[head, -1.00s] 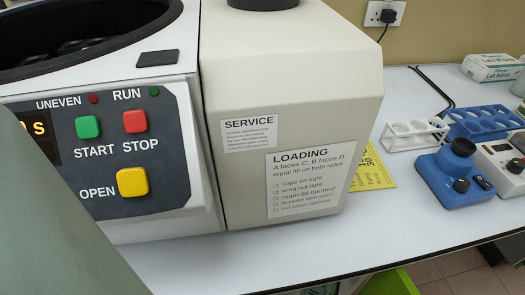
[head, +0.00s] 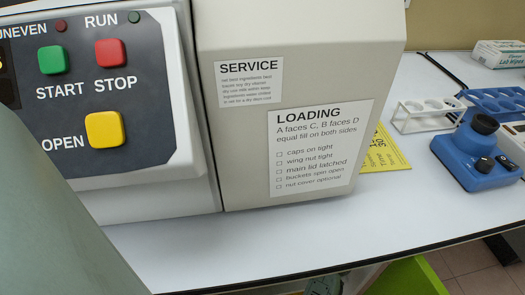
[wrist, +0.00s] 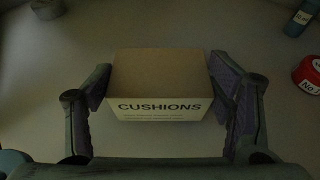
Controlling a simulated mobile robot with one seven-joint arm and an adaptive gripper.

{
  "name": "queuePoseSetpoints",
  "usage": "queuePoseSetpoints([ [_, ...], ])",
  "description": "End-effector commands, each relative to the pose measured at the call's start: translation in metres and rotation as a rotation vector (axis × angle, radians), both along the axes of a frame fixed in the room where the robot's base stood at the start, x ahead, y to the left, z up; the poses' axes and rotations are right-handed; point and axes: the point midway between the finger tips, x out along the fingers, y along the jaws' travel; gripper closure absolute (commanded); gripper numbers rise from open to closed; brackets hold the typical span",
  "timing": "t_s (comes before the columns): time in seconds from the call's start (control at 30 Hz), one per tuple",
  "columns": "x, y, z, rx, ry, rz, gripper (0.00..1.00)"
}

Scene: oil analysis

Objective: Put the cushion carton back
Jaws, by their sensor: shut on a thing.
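The cushion carton (wrist: 160,107) is a small tan and white box with "CUSHIONS" printed on its front, seen in the wrist view. My gripper (wrist: 160,90) is shut on it, with one finger against its left side and one against its right side. A pale grey surface lies beyond the carton; I cannot tell whether the carton touches it. Neither the carton nor the gripper can be made out clearly in the head view.
A centrifuge (head: 190,190) with coloured buttons fills the left of the bench. A white rack (head: 425,117), a blue device (head: 470,155) and a yellow sheet (head: 388,150) stand right. The front bench strip (head: 300,235) is clear. The wrist view shows a red object (wrist: 308,72) at right.

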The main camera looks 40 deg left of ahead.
Motion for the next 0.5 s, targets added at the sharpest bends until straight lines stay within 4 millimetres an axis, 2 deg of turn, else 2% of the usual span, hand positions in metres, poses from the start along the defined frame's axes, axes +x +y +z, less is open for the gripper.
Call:
queuePoseSetpoints([
  [0.5,0.0002,0.0,-0.0068,0.0,0.002,-0.001,0.54],
])
